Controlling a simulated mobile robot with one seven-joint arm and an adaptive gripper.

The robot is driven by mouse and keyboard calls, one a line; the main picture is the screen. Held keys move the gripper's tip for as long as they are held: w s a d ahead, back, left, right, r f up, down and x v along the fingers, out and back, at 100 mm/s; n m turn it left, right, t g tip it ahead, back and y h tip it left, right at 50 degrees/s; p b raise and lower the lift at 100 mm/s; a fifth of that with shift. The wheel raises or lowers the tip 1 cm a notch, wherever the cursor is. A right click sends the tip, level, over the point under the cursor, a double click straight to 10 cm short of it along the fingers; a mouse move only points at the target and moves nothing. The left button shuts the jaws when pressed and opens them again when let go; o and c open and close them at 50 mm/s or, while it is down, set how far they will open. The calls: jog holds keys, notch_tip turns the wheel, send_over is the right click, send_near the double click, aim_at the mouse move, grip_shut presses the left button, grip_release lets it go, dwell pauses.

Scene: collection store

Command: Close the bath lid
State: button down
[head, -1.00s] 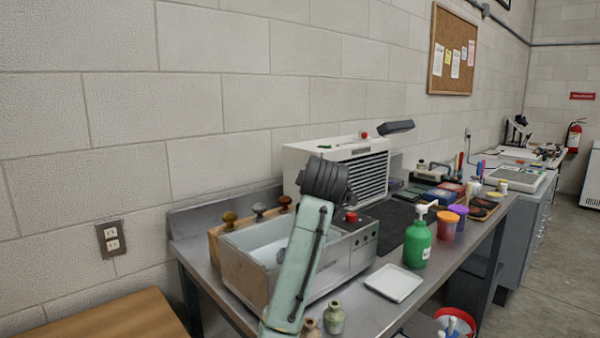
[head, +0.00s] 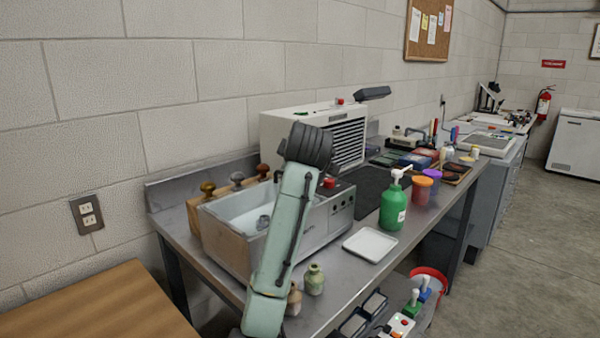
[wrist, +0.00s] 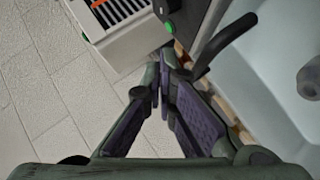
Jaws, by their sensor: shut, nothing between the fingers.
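The bath (head: 325,225) is a pale metal box with a control panel and red knob, on the steel bench. Its basin (head: 240,215) is uncovered at the left and holds a small grey item; my arm hides part of it. In the wrist view the pale basin (wrist: 275,75) is at the right. A dark panel with a black bar handle (wrist: 228,43), which looks like the raised lid, stands beside it. My gripper (wrist: 164,65) is shut and empty, its tips just left of the handle; I cannot tell if they touch. My arm hides it in the head view.
A white slatted unit (head: 310,128) stands behind the bath. Knobbed handles (head: 237,178) line its wall side. A green pump bottle (head: 392,207), white tray (head: 370,244) and small jars (head: 314,280) stand in front and right. A wooden table (head: 95,310) is at lower left.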

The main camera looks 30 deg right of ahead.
jog(key=s+a, duration=0.2)
jog(key=s, duration=0.5)
jog(key=s+a+r, duration=0.1)
jog(key=s+a, duration=0.2)
jog(key=s, duration=0.4)
jog(key=shift+a+r, duration=0.15)
jog(key=shift+a, duration=0.1)
